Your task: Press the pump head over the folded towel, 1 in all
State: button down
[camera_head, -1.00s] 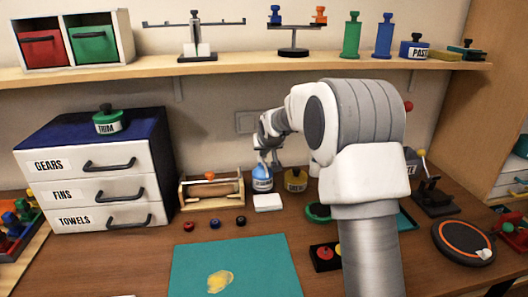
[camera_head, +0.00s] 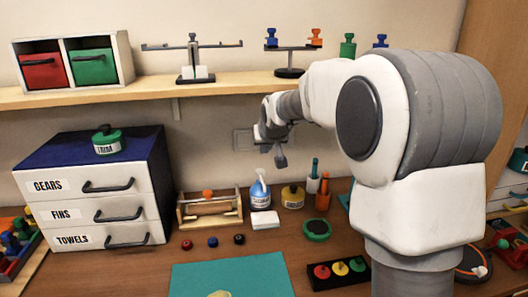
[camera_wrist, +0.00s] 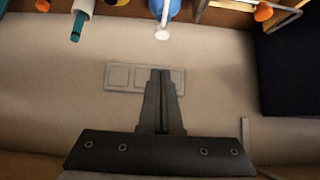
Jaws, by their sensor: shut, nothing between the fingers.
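The pump bottle (camera_head: 260,194) is blue with a white pump head (camera_head: 260,176) and stands upright at the back of the bench. The folded towel (camera_head: 264,220) is a small white block just in front of it. My gripper (camera_head: 281,163) is shut and empty, above and to the right of the pump head, and apart from it. In the wrist view my shut fingers (camera_wrist: 161,74) are in front of the wall, and the pump head (camera_wrist: 162,33) shows at the top edge. Whether anything lies on the towel is too small to tell.
A yellow jar (camera_head: 293,197) and an orange bottle (camera_head: 323,195) stand to the right of the pump bottle. A wooden frame (camera_head: 209,212) stands to its left. The shelf (camera_head: 130,91) runs above the bench. A teal mat (camera_head: 230,277) lies in front.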

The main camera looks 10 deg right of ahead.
dwell(0.3)
jog(key=s+r+g+p, duration=0.15)
jog(key=s+r, duration=0.25)
jog(key=s, duration=0.6)
jog(key=s+r+p, duration=0.2)
jog(key=s+r, duration=0.1)
jog(key=s, duration=0.7)
jog(key=s+f+g+p, duration=0.2)
jog(key=s+f, duration=0.1)
jog(key=s, duration=1.6)
jog(key=shift+s+d, duration=0.4)
